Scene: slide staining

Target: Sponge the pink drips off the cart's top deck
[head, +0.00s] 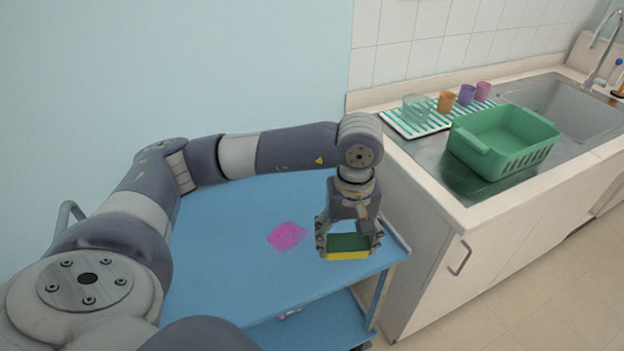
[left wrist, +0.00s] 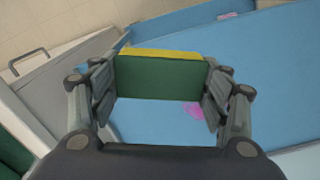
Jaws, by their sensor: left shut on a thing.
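The sponge (head: 348,243) is green on top with a yellow layer below. My left gripper (head: 349,238) is shut on it and holds it over the right part of the blue cart's top deck (head: 240,210). In the left wrist view the sponge (left wrist: 160,76) sits between both fingers. I cannot tell whether it touches the deck. The pink drips (head: 287,236) form one patch on the deck, left of the sponge. Pink also shows in the left wrist view (left wrist: 194,110), partly hidden by a finger. My right gripper is not in view.
The cart's lower shelf (head: 310,325) has a small item on it. Right of the cart stands a counter with a green basin (head: 505,140), a sink (head: 570,105), and a striped mat (head: 425,122) with a glass dish and several cups. The deck around the patch is clear.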

